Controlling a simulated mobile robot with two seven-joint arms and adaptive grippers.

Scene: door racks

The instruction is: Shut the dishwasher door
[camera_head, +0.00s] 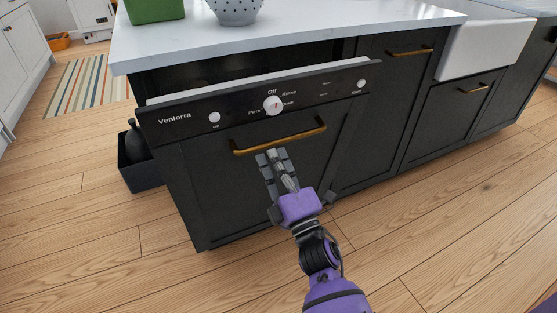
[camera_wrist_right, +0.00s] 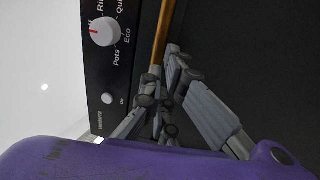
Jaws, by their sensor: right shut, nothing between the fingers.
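The dishwasher door (camera_head: 215,196) is a dark panel under a white counter. Its top edge leans out from the cabinet, with a dark gap behind it, so it stands slightly open. A control strip (camera_head: 189,119) with white knobs runs along its top, and a brass bar handle (camera_head: 300,137) sits below that. My right gripper (camera_head: 268,156) is shut and empty, with its fingertips at the handle's left part. In the right wrist view the fingers (camera_wrist_right: 166,62) lie close to the brass handle (camera_wrist_right: 160,35); I cannot tell whether they touch. My left gripper is not in view.
The white counter (camera_head: 300,30) holds a green container (camera_head: 155,9) and a speckled colander (camera_head: 235,9). Dark cabinets (camera_head: 390,95) and a white sink (camera_head: 485,48) continue right. A dark bin (camera_head: 135,175) stands left of the dishwasher. Wooden floor (camera_head: 110,260) in front is clear.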

